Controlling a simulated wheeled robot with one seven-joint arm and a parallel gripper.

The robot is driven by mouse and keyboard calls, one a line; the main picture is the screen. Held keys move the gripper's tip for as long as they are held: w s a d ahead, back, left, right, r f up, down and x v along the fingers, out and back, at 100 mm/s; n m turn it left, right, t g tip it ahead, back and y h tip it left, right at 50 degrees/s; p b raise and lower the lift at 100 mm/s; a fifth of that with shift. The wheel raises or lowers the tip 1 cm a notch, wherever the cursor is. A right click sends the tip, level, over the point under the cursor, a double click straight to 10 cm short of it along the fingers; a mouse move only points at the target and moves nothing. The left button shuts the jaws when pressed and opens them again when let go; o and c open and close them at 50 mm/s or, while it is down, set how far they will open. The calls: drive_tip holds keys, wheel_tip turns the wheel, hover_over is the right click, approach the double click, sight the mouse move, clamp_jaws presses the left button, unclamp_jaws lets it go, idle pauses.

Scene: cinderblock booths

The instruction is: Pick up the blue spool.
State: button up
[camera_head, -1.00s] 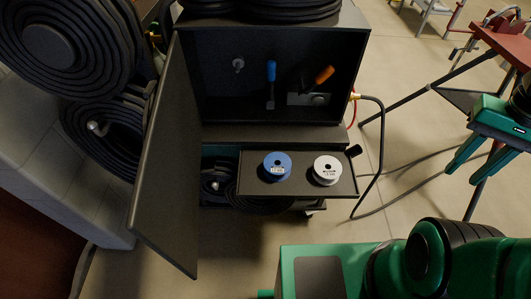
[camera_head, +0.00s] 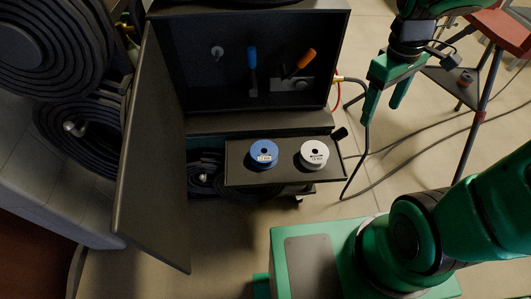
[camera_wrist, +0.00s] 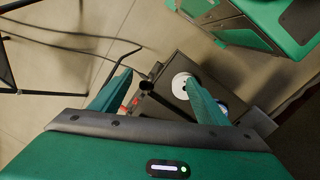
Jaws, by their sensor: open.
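The blue spool (camera_head: 264,154) stands on the left part of a dark pull-out shelf (camera_head: 240,176) below an open cabinet. A white spool (camera_head: 314,154) stands to its right on the same shelf. My gripper (camera_head: 383,107) is open and empty, up and to the right of the shelf, apart from both spools. In the wrist view my gripper (camera_wrist: 163,88) has its fingers spread, and the white spool (camera_wrist: 180,84) shows beside the right finger.
The cabinet door (camera_head: 150,150) stands open at the left. Inside the cabinet are a blue-handled tool (camera_head: 252,65) and an orange-handled tool (camera_head: 305,59). A black hose (camera_head: 366,120) hangs right of the shelf. A red stand (camera_head: 500,45) is at far right. Coiled hoses (camera_head: 50,60) fill the left.

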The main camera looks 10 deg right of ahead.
drive_tip(key=w+a+f+n, duration=0.4)
drive_tip(key=w+a+n, duration=0.15)
drive_tip(key=a, duration=0.25)
drive_tip(key=n+y, duration=0.1)
drive_tip(key=n, duration=1)
hover_over(264, 151)
drive_tip(key=s, duration=0.1)
wheel_tip(264, 151, down, 10)
drive_tip(key=r, duration=0.1)
drive_tip(key=shift+f, duration=5.75)
drive_tip(key=shift+c, duration=0.6)
drive_tip(key=c, duration=0.8)
drive_tip(key=shift+r, duration=0.1)
drive_tip(key=shift+c, duration=0.2)
